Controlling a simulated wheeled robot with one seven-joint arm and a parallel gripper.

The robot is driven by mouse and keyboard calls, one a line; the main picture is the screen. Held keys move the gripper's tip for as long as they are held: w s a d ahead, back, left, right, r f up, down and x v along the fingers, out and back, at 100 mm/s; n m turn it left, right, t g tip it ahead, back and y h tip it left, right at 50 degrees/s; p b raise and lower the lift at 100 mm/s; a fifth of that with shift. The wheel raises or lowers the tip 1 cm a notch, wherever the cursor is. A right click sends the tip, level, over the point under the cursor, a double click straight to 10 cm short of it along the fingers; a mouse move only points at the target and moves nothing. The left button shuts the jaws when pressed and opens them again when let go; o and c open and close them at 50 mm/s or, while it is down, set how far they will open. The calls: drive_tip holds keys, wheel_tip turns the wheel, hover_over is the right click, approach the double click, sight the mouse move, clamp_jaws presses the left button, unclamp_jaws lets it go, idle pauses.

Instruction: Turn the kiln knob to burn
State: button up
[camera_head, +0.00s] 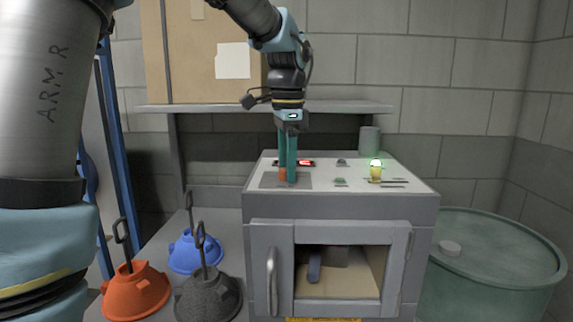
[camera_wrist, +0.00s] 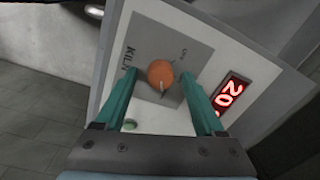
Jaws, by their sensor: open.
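The kiln knob is an orange round knob (camera_wrist: 160,72) on a grey plate (camera_wrist: 195,50) marked KILN. A small pale mark shows at its lower edge in the wrist view; the other lettering is too small to read. My gripper (camera_wrist: 158,77) is open, its two teal fingers on either side of the knob. I cannot tell whether they touch it. In the head view my gripper (camera_head: 288,182) points straight down over the plate at the top's left, and the knob (camera_head: 282,174) is partly hidden by a finger. The kiln (camera_head: 340,210) is a grey box with a windowed front.
A red lit display (camera_head: 305,162) sits behind the knob. A yellow lamp with a green glow (camera_head: 376,170) stands at the top's right. Orange (camera_head: 135,292), blue (camera_head: 195,252) and dark grey (camera_head: 208,298) hoods are at left. A green drum (camera_head: 500,255) stands at right.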

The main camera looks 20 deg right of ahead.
wheel_tip(320, 180, up, 11)
drive_tip(key=b, duration=0.2)
drive_tip(key=shift+s, duration=0.3)
drive_tip(key=shift+f, duration=0.1)
idle(0.4)
